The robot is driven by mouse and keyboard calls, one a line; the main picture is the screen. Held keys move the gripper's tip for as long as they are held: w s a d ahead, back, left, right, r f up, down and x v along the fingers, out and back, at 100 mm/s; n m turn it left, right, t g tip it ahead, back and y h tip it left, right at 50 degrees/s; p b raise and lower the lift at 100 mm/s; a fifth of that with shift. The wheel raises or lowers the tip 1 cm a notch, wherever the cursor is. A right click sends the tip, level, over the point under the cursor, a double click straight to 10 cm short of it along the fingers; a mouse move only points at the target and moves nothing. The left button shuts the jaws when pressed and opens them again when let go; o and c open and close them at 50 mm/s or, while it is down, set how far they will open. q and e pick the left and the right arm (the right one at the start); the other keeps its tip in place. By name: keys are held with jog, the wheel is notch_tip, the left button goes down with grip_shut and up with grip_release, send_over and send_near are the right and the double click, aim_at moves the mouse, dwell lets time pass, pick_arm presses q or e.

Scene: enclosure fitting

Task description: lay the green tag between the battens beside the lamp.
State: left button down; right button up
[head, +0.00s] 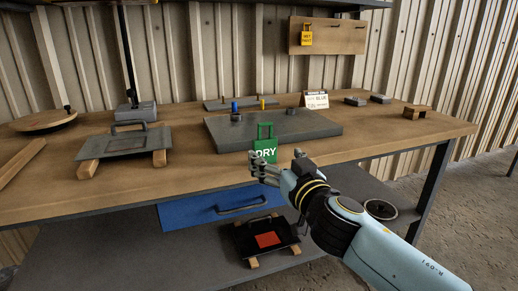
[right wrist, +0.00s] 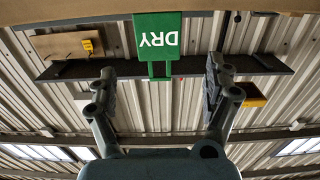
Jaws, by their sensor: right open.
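The green tag (head: 264,148), marked DRY, is upright near the table's front edge, before the dark slab. In the right wrist view the tag (right wrist: 158,40) appears upside down, between the spread fingers, with a gap on each side. My right gripper (head: 264,170) is open, just below and in front of the tag. Two wooden battens, one left (head: 88,169) and one right (head: 159,158), lie on the table at left, under a grey plate with a handle (head: 122,145). Behind them stands a grey base with a dark pole (head: 135,109), apparently the lamp; its top is out of view. My left gripper is not in view.
The dark slab (head: 225,138) with pegs fills the table's middle. A white card (head: 316,100) and small grey blocks (head: 355,101) stand behind it. A yellow tag (head: 306,36) hangs on a wall board. A black panel with a red square (head: 267,240) lies on the lower shelf.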

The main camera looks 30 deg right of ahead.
aim_at(266, 145)
jog(key=shift+x, duration=0.85)
jog(key=shift+w+d, duration=0.15)
jog(key=shift+w, duration=0.2)
jog(key=shift+w+d, duration=0.1)
jog(key=shift+w, duration=0.15)
jog(key=p+x, duration=0.1)
jog(key=x, duration=0.3)
jog(key=shift+w+r+p, duration=0.2)
jog(key=shift+w+p, duration=0.05)
jog(key=shift+p, duration=0.1)
jog(key=shift+w, duration=0.2)
jog(key=shift+c, duration=0.6)
jog(key=c, duration=1.1)
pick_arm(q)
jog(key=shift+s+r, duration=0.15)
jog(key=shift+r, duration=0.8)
pick_arm(e)
jog(key=shift+c, duration=0.2)
